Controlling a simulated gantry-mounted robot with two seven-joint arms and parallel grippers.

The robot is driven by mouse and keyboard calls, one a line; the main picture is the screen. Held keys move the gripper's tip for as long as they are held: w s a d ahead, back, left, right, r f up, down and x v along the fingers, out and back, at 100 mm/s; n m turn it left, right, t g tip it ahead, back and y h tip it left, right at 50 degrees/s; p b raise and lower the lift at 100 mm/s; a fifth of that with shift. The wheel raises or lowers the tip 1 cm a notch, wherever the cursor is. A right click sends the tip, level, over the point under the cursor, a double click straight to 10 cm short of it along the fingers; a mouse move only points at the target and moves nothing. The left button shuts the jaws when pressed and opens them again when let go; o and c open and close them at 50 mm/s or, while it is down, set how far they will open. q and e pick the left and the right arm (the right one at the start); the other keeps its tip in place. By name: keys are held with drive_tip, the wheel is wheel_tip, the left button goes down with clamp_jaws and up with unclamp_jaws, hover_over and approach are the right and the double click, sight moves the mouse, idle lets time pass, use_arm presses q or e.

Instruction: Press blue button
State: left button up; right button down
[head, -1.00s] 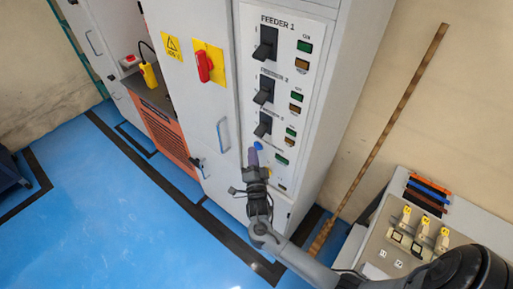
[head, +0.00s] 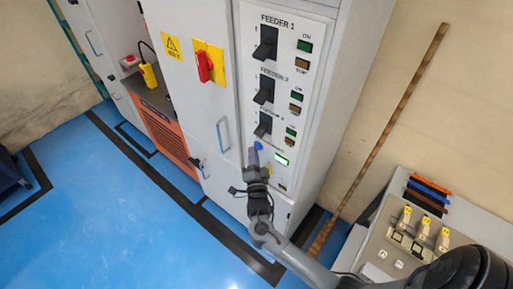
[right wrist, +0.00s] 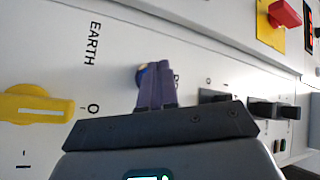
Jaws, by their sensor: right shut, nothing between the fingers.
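The blue button (head: 258,146) is on the white cabinet's panel, below the lowest black feeder switch. My right gripper (head: 253,155) is shut and empty, with its purple fingers pointing at the panel right beside the button. In the right wrist view, the shut fingers (right wrist: 153,75) cover most of the button, and a blue and yellowish edge of it (right wrist: 141,75) shows at the tips. I cannot tell whether the tips touch the button. My left gripper is not in view.
Black feeder switches (head: 264,90) and green and amber lamps line the panel above. A red switch (head: 204,66) on a yellow plate is to the left. A yellow EARTH switch (right wrist: 38,109) shows in the right wrist view. A grey console (head: 400,235) stands at lower right.

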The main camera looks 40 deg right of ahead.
drive_tip(key=a, duration=0.6)
drive_tip(key=shift+s, duration=0.4)
idle(0.8)
drive_tip(key=s+d+f+n+y, duration=0.1)
drive_tip(key=s+f+n+y, duration=0.3)
drive_tip(key=s+f, duration=0.45)
drive_tip(key=s+a+r+n+g+y, duration=0.1)
drive_tip(key=s+a+n+g+y, duration=0.4)
drive_tip(key=s+n, duration=0.4)
drive_tip(key=s+a+r+n+g+y, duration=0.2)
drive_tip(key=s+a+n+g+y, duration=0.2)
drive_tip(key=s+a+n+g, duration=0.5)
wheel_tip(320, 180, up, 23)
drive_tip(key=s+d+t+p, duration=0.1)
drive_tip(key=d+p, duration=0.1)
drive_tip(key=p, duration=2)
drive_tip(key=shift+s+f+m+p, duration=0.2)
drive_tip(key=shift+s+m+p, duration=0.1)
drive_tip(key=shift+m+p, duration=0.1)
